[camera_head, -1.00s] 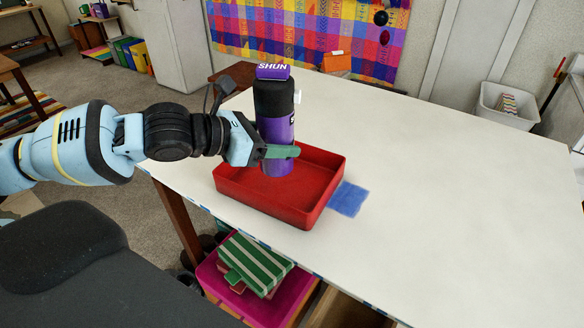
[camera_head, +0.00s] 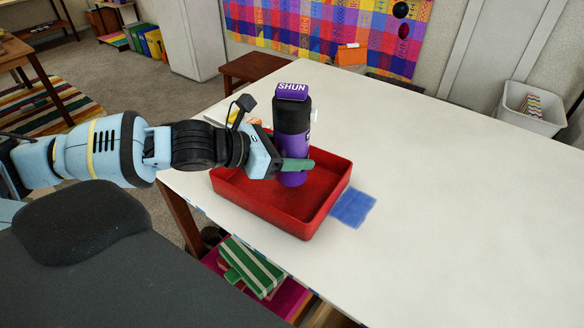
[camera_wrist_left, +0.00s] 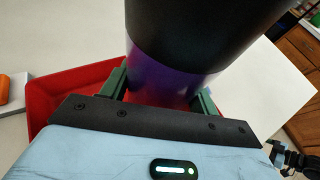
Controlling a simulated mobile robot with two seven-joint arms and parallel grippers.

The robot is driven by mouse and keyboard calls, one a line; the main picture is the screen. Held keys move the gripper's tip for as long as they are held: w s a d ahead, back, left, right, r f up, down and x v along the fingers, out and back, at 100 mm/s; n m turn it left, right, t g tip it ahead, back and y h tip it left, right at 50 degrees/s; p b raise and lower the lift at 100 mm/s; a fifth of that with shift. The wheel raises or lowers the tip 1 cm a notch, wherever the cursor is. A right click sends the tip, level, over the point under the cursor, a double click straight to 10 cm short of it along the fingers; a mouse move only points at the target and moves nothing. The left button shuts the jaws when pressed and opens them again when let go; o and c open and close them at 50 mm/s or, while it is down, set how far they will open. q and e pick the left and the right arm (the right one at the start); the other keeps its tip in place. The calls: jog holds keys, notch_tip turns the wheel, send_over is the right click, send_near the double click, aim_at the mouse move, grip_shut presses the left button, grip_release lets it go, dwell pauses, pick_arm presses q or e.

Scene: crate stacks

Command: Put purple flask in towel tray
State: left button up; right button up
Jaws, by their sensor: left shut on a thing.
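The purple flask (camera_head: 294,150) has a black upper body and a purple cap lettered SHUN. It stands upright inside the outline of the red tray (camera_head: 240,195) on the white table. My left gripper (camera_head: 296,165) is shut on the flask's lower purple part. The left wrist view also shows the flask (camera_wrist_left: 175,65) between the green fingers (camera_wrist_left: 160,92), with the red tray (camera_wrist_left: 62,92) below. I cannot tell whether the flask's base touches the tray floor. A blue cloth (camera_head: 353,207) lies flat at the tray's right side. My right gripper is not clearly seen.
A small orange item (camera_head: 253,121) lies behind the tray, and an orange block (camera_head: 351,55) is at the far edge. A white bin (camera_head: 532,108) stands beyond the table. Striped green items (camera_head: 250,265) lie below the table.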

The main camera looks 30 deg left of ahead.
pick_arm(q)
jog(key=shift+f, duration=2.15)
jog(key=o, duration=1.2)
